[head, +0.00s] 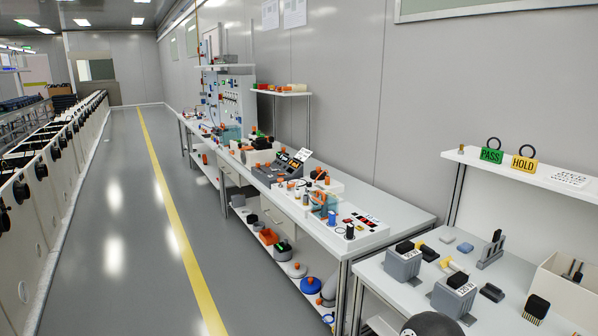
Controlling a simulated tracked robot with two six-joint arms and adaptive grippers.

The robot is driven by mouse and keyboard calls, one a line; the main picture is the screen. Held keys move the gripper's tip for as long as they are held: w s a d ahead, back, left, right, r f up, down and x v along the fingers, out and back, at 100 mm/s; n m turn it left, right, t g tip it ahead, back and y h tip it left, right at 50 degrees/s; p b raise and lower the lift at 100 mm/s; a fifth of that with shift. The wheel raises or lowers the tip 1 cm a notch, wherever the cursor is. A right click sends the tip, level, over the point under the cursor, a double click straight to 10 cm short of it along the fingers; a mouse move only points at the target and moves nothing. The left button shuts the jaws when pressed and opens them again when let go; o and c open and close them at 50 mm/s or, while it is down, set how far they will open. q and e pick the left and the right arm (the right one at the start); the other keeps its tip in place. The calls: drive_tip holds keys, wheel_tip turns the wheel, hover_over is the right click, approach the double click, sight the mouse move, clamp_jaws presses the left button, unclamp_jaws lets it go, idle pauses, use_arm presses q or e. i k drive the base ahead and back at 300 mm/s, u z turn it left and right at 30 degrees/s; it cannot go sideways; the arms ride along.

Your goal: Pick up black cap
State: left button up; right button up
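Several small black pieces that could be the black cap are on the near right table. One black piece (404,246) sits on top of a grey labelled block, and another (458,280) sits on a second grey block nearer the front. A loose black piece (428,253) lies beside the first block. Another dark piece (492,292) lies right of the second block. I cannot tell which of them is the black cap. Neither of my grippers is recognisable in the head view.
The near table (408,298) also holds a grey slotted stand (491,249), yellow parts and a beige bin (567,289). A shelf (530,172) above carries green PASS and yellow HOLD tags. A longer cluttered bench (400,215) stands behind. The grey aisle floor (125,215) is clear.

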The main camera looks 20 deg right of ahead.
sight(315, 174)
drive_tip(key=u, duration=0.15)
drive_tip(key=i, duration=1.3)
drive_tip(key=z, duration=0.25)
drive_tip(key=i, duration=1.55)
drive_tip(key=z, duration=0.45)
